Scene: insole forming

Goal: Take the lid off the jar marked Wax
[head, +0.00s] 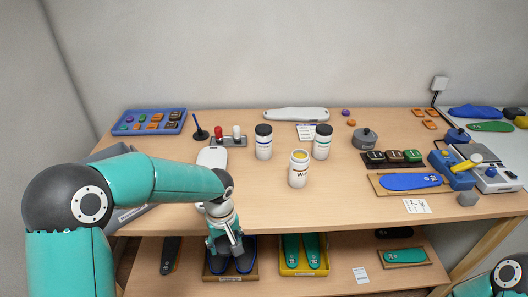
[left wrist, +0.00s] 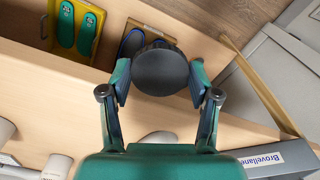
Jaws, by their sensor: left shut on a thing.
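The jar marked Wax (head: 298,176) stands upright on the table in the head view. Its top is open and shows a yellowish inside. My left gripper (head: 230,244) is in front of the table's front edge, left of and nearer than the jar. In the left wrist view my left gripper (left wrist: 160,75) is shut on a dark round lid (left wrist: 160,72), held between its two fingers. In the head view the lid cannot be made out clearly. My right gripper is not in view; only part of my right arm shows at the lower right corner.
Two jars with black lids, one (head: 264,145) left and one (head: 322,145) right, stand behind the open jar. A blue tray (head: 118,129) is at the back left. A lower shelf (head: 340,268) holds a yellow tray (head: 284,268) with green insoles. Table front centre is clear.

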